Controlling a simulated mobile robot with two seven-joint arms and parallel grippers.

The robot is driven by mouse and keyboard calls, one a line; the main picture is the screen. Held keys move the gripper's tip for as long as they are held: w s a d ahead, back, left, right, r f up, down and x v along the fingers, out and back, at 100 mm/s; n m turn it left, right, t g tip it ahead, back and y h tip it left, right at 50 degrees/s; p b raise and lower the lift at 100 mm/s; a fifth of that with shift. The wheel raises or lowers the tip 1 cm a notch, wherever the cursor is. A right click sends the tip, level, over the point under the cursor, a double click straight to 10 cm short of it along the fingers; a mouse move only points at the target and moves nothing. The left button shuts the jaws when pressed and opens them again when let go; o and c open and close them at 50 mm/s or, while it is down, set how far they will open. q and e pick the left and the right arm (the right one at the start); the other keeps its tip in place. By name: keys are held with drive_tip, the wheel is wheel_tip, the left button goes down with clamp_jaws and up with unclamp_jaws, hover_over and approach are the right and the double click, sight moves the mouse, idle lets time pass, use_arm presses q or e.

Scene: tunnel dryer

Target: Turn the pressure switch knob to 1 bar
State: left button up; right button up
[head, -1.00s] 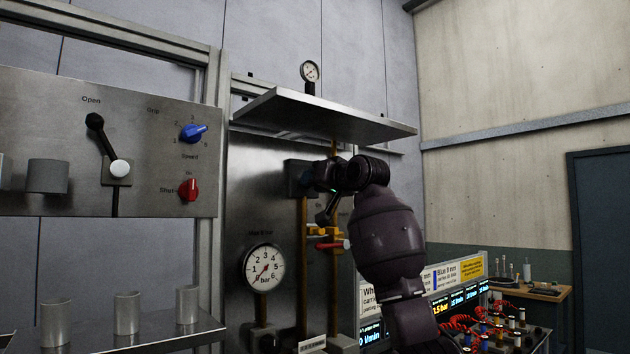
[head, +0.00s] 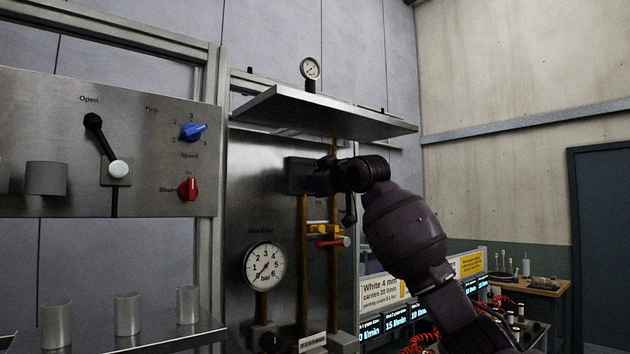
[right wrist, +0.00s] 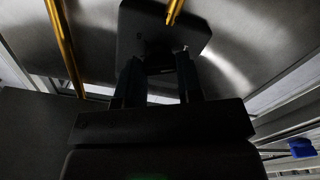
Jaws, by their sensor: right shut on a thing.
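The pressure switch is a dark box (head: 298,175) on the steel panel, left of my right gripper in the head view. It also shows in the right wrist view (right wrist: 140,30), at the top middle, with a brass pipe running to it. My right gripper (right wrist: 158,72) has both fingers against the front of this box, shut on its knob. The knob is mostly hidden between the dark fingers, and I cannot read its setting. In the head view the right gripper (head: 316,180) is seen from the side. My left gripper is not in view.
A steel shelf (head: 325,115) juts out just above my right gripper. Brass pipes with a red-handled valve (head: 330,242) run below. A round bar gauge (head: 264,266) sits lower left. A panel with a blue knob (head: 193,132) and red knob (head: 188,189) is at left.

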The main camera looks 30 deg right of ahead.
drive_tip(key=shift+n, duration=0.3)
idle(0.4)
drive_tip(key=o, duration=0.9)
drive_tip(key=shift+s, duration=0.15)
use_arm(q)
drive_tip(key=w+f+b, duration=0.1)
drive_tip(key=b, duration=0.2)
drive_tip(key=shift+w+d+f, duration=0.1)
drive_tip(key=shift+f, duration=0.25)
use_arm(e)
drive_tip(key=s, duration=1)
drive_tip(key=shift+s+d, duration=0.25)
drive_tip(key=shift+d, duration=0.15)
